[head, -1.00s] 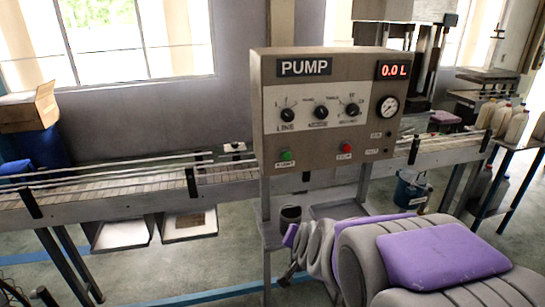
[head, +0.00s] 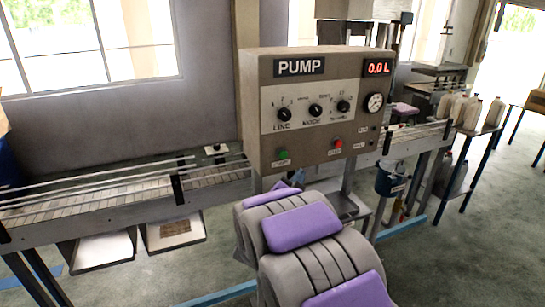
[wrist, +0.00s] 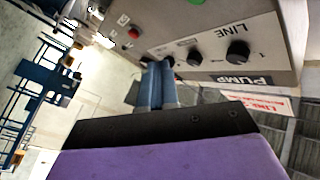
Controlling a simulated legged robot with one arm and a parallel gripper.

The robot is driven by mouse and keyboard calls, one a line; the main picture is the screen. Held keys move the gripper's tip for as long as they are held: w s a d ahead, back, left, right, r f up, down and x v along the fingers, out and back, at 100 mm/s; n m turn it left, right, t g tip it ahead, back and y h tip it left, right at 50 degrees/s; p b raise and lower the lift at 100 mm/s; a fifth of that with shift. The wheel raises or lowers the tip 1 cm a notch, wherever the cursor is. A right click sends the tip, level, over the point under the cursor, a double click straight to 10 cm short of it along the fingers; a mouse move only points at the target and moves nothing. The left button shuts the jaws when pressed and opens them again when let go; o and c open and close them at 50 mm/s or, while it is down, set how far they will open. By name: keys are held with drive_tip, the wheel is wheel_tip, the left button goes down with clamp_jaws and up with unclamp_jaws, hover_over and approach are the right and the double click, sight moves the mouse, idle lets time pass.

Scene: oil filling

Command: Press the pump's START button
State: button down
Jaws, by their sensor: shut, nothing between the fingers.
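The pump panel (head: 312,110) stands ahead of me, a grey box with a PUMP label and a red display reading 0.0 L. A green button (head: 283,154) sits at its lower left, its label too small to read. A red button (head: 338,143) sits to the right of it. In the wrist view the panel appears turned over, with the red button (wrist: 134,33) and part of the green button (wrist: 196,2) at the top. My gripper (wrist: 158,72) is shut and empty, its blue-grey fingers pointing toward the panel. In the head view my arm hides the fingers.
Three black knobs and a round gauge (head: 374,102) are on the panel's face. A conveyor (head: 120,200) runs behind it on both sides. A blue bucket (head: 391,181) is on the right, near a table with white jugs (head: 470,112).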

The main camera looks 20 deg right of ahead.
sight(283, 155)
drive_tip(key=w+p, duration=0.3)
drive_tip(key=w, duration=0.5)
drive_tip(key=shift+w+d+p, duration=0.2)
drive_tip(key=shift+w+p, duration=0.1)
drive_tip(key=shift+w, duration=0.1)
drive_tip(key=shift+a, duration=0.25)
drive_tip(key=shift+d, duration=0.25)
idle(0.5)
drive_tip(key=shift+a, duration=0.1)
idle(1.1)
drive_tip(key=shift+w+r, duration=0.1)
drive_tip(key=shift+w, duration=0.25)
